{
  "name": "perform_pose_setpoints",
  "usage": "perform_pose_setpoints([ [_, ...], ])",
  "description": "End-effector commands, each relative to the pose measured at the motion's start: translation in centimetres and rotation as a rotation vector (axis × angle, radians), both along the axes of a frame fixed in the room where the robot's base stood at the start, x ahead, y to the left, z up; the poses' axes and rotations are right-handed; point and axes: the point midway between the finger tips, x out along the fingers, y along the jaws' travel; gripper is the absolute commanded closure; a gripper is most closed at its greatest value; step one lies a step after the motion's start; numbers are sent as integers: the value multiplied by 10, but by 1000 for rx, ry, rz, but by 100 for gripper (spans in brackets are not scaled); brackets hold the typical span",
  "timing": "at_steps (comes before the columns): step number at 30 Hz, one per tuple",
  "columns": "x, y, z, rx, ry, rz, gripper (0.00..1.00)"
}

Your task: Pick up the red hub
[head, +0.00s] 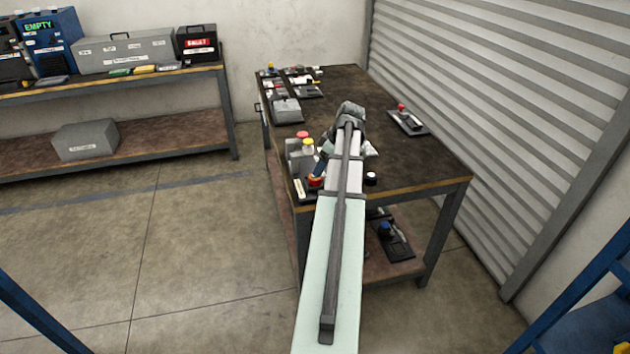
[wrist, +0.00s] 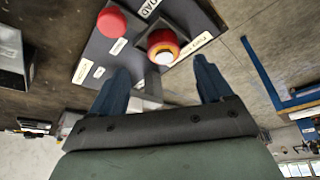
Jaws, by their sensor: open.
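In the wrist view, my gripper (wrist: 161,66) is open, its two blue fingers apart and nothing held between them. Just beyond the fingertips is a round red and yellow part (wrist: 163,45) with a white centre, on a dark labelled plate. A plain red rounded piece (wrist: 111,21) stands on the same plate, left of it. I cannot tell which of these red parts is the hub. In the head view, a red-topped piece (head: 303,135) and a red part (head: 316,181) show at the table's left side, beside my arm, which hides part of that area.
The dark workbench (head: 430,165) also bears a small plate with a red knob (head: 401,107) at the right, a grey box (head: 287,111) and several small parts at the back left. The bench's middle and right are mostly clear. A corrugated shutter (head: 500,110) stands to the right.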

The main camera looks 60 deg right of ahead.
Motion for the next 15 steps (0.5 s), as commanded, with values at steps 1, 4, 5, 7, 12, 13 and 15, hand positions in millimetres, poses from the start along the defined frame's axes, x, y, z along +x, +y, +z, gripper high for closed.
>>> perform_pose_setpoints([
  [1, 1, 0, -3, 1, 0, 0, 20],
  [4, 2, 0, -5, 0, 0, -1, 20],
  [5, 2, 0, -6, 0, 0, -1, 20],
  [7, 3, 1, -8, 0, 0, -1, 20],
  [12, 10, 5, -22, 1, 1, -1, 20],
  [13, 12, 6, -25, 1, 1, -1, 20],
  [15, 17, 9, -34, 2, 1, 0, 20],
])
